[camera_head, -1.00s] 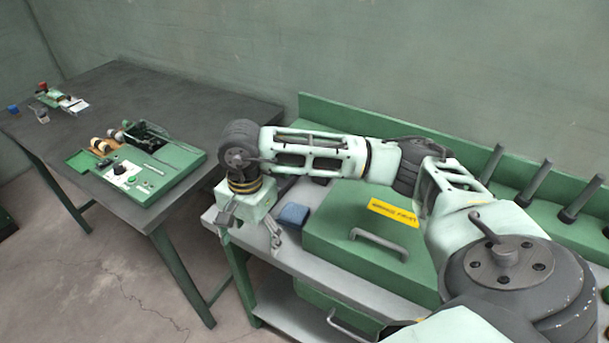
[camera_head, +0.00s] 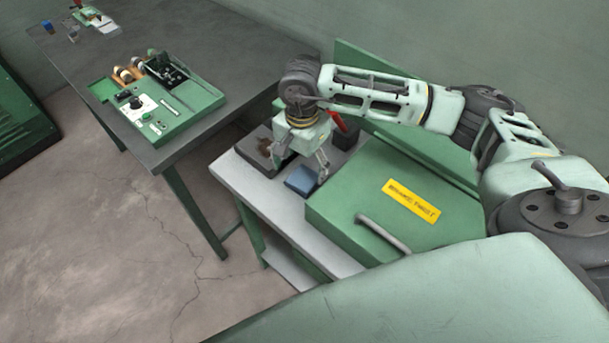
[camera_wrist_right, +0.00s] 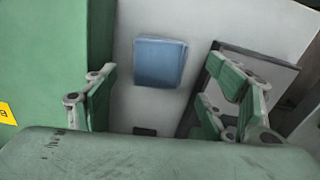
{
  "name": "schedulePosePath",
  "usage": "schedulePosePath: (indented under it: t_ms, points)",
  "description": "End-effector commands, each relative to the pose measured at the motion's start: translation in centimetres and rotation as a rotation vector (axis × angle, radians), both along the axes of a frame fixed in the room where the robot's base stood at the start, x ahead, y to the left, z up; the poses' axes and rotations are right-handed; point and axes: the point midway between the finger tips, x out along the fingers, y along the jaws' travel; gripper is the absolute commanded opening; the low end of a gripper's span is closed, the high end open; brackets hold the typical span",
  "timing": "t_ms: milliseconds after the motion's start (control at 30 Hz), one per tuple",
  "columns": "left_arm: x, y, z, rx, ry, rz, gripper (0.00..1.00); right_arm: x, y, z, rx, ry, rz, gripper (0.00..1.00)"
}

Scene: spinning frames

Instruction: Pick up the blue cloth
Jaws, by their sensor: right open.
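The blue cloth (camera_head: 302,180) is a small folded block lying on the light grey bench top (camera_head: 275,204), left of the green toolbox. In the right wrist view the cloth (camera_wrist_right: 160,62) lies ahead of the fingers, toward the top middle. My right gripper (camera_head: 300,172) is above the bench beside the cloth. Its fingers are spread, and nothing shows between them. In the right wrist view the open fingers of the gripper (camera_wrist_right: 165,98) stand left and right of the cloth's line. My left gripper is not in view.
A dark table (camera_head: 225,60) with a green device (camera_head: 165,105) stands further left. Floor (camera_head: 130,240) is open in front.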

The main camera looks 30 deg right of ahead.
Motion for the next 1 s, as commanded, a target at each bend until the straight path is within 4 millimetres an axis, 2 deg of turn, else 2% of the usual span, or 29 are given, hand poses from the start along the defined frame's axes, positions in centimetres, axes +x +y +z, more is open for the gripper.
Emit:
schedulePosePath:
  t_ms: [33,133,300,567,1000]
  points:
    - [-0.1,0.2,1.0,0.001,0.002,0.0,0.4,-0.2,0.0,-0.4,-0.001,0.006,-0.001,0.77]
    - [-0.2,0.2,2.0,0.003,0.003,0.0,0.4,-0.3,-0.1,-1.9,-0.002,0.006,-0.002,0.77]
    - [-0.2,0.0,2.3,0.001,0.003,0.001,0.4,-0.2,0.0,-4.0,0.0,0.002,-0.002,0.77]
    - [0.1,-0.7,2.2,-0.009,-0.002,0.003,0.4,-0.1,0.0,-4.3,0.001,0.0,-0.001,0.76]
    - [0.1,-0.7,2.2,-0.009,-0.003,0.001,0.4,-0.1,-0.1,-4.3,0.0,0.0,-0.001,0.37]
